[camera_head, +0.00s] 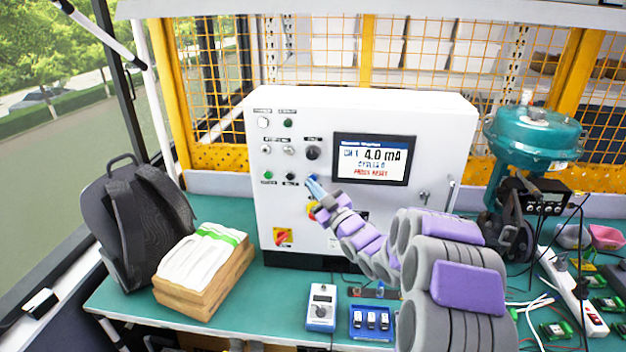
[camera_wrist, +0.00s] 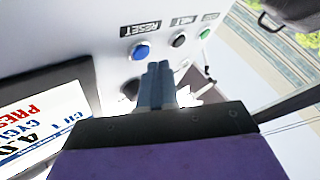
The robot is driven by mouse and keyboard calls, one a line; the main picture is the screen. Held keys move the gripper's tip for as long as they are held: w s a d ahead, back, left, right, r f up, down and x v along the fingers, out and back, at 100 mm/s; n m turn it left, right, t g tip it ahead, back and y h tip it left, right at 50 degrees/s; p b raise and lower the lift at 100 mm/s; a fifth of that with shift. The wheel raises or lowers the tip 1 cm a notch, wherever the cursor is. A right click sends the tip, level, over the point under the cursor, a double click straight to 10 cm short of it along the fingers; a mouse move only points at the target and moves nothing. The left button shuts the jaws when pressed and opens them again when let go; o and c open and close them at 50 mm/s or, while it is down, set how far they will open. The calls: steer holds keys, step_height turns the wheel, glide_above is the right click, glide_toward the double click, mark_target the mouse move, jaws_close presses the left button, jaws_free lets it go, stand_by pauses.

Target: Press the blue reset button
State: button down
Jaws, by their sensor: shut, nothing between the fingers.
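The blue reset button (camera_wrist: 141,51) shows in the wrist view on the white panel, beside its RESET label (camera_wrist: 140,28). My gripper (camera_wrist: 160,66) is shut and empty, its blue-grey fingertips pointing at the panel. In the wrist view the tips appear just below and right of the button; I cannot tell how far they are from the panel. In the head view my gripper (camera_head: 313,184) is in front of the white control box (camera_head: 380,115), below the screen's left edge. There the fingers and the button overlap too closely to separate.
The screen (camera_head: 373,158) reads 4.0 mA and a red press-reset line. A black button (camera_head: 290,176) and green button (camera_head: 268,175) are left of my gripper. A red-yellow switch (camera_head: 283,237) is lower. A backpack (camera_head: 135,220) and teal actuator (camera_head: 530,140) flank the box.

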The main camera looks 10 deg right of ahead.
steer(key=shift+a, duration=0.15)
steer(key=shift+w+d, duration=0.4)
steer(key=shift+d, duration=0.25)
steer(key=shift+a+r, duration=0.1)
steer(key=shift+a, duration=0.05)
steer(key=shift+w+p, duration=0.25)
steer(key=shift+p, duration=0.05)
stand_by(0.4)
steer(key=shift+s, duration=0.1)
steer(key=shift+s+a+b, duration=0.3)
steer(key=shift+s+b, duration=0.1)
steer(key=shift+s, duration=0.2)
